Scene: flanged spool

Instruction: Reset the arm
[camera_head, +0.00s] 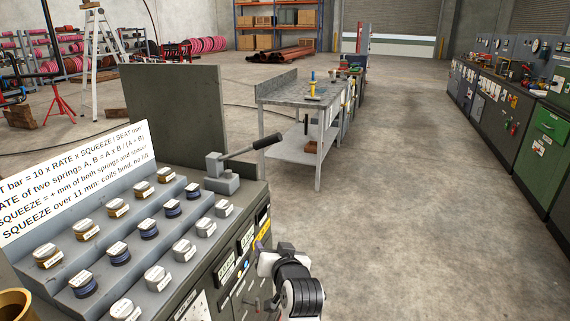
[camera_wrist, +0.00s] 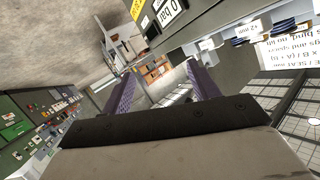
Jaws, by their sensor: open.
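My arm (camera_head: 298,290) shows at the bottom middle of the head view, beside the right side of the grey bench cabinet. Its far end is close to the cabinet's front panel; the fingers are hard to make out there. In the wrist view my gripper (camera_wrist: 163,85) has its two purple fingers well apart, with nothing between them. The wrist view is tilted and looks out past the fingers to the shop floor and benches.
The cabinet's stepped rack (camera_head: 155,235) holds several labelled springs and spacers below a white formula sign (camera_head: 75,185). A lever press (camera_head: 222,180) stands at its far corner. A grey table (camera_head: 300,92) stands beyond. The floor (camera_head: 400,200) to the right is clear.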

